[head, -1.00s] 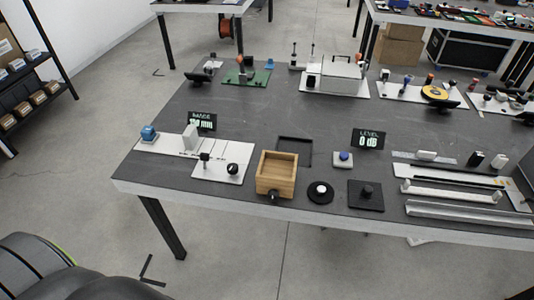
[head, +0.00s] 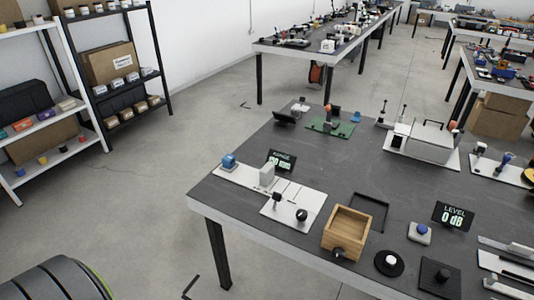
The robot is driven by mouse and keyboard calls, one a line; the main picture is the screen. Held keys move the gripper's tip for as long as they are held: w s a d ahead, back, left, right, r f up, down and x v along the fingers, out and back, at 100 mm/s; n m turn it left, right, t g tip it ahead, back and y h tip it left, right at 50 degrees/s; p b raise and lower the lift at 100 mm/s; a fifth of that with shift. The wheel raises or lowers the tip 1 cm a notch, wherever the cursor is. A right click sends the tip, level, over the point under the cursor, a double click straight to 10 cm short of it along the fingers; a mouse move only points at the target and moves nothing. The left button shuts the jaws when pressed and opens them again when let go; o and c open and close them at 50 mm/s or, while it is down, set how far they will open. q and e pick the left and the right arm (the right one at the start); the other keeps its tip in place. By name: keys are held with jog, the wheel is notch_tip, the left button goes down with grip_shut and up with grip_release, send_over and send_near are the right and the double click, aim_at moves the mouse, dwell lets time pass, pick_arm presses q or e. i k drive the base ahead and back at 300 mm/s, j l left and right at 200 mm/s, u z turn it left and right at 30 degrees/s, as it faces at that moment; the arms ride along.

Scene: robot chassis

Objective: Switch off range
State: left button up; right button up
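The range display (head: 281,161) is a small dark screen with pale text, standing near the left end of the dark table. It is lit and shows a figure in mm that is too small to read surely. In front of it is a long white plate (head: 232,174) with a blue knob-like part (head: 229,162) at its left end and an upright pale block (head: 266,174). A second white plate (head: 291,214) with two black knobs lies just in front. Neither gripper is in view.
The dark table (head: 330,165) also bears a wooden box (head: 346,231), a level display (head: 453,214) reading 0 dB, a blue button (head: 420,231) and a round black base (head: 389,263). Shelves (head: 113,62) stand at the left. The floor (head: 150,190) left of the table is clear.

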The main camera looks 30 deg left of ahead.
aim_at(276, 197)
jog(key=u, duration=0.95)
